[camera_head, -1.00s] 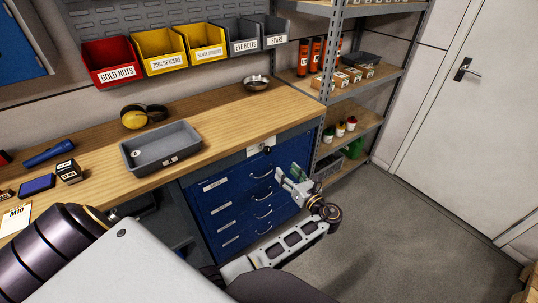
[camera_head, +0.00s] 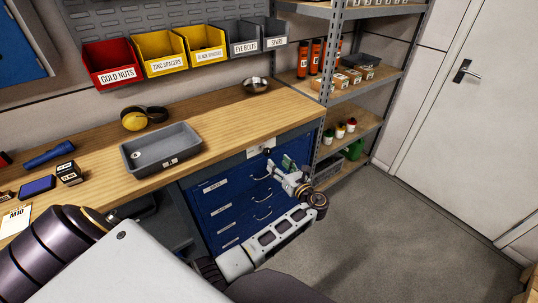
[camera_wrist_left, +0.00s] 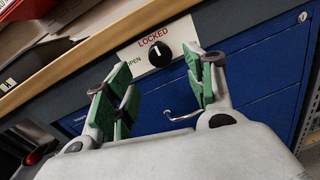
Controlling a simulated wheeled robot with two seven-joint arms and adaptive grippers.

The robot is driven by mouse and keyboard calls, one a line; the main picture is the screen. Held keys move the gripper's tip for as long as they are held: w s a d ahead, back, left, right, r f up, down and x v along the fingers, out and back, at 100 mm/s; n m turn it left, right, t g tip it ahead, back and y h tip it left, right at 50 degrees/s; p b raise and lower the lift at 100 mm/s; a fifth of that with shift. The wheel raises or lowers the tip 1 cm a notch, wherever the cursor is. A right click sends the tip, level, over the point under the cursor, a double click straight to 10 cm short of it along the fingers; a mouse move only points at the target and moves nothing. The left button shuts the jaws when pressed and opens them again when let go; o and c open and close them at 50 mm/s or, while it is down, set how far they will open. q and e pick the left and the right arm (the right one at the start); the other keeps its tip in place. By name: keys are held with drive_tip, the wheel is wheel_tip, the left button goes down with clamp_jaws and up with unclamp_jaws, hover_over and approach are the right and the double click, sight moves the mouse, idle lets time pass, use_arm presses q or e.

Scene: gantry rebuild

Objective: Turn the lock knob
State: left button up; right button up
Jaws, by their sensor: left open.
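The lock knob (camera_wrist_left: 160,54) is a round black knob with a white mark, on a white plate (camera_wrist_left: 135,52) at the drawer cabinet's top front. The plate reads LOCKED above the knob and OPEN to its left; the white mark points up toward LOCKED. In the head view the plate (camera_head: 257,150) is small, just under the bench edge. My left gripper (camera_head: 280,168) is open and empty, just below and right of the plate. In the wrist view the left gripper's green-padded fingers (camera_wrist_left: 163,76) stand either side of the knob, apparently short of it. My right gripper is out of view.
The blue drawer cabinet (camera_head: 232,208) with bar handles is below the wooden bench top (camera_head: 225,118). A grey tray (camera_head: 143,168) sits on the bench. A metal shelf post (camera_head: 325,90) stands close right of the gripper. The floor (camera_head: 390,240) at right is clear.

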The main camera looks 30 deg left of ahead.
sight(269, 153)
use_arm(q)
drive_tip(key=x, duration=0.6)
drive_tip(key=shift+w+a, duration=0.15)
drive_tip(key=shift+a, duration=0.1)
drive_tip(key=shift+w+a, duration=0.2)
drive_tip(key=shift+a, duration=0.25)
drive_tip(key=shift+w+a, duration=0.1)
drive_tip(key=shift+a, duration=0.1)
drive_tip(key=shift+c, duration=0.5)
drive_tip(key=c, duration=0.9)
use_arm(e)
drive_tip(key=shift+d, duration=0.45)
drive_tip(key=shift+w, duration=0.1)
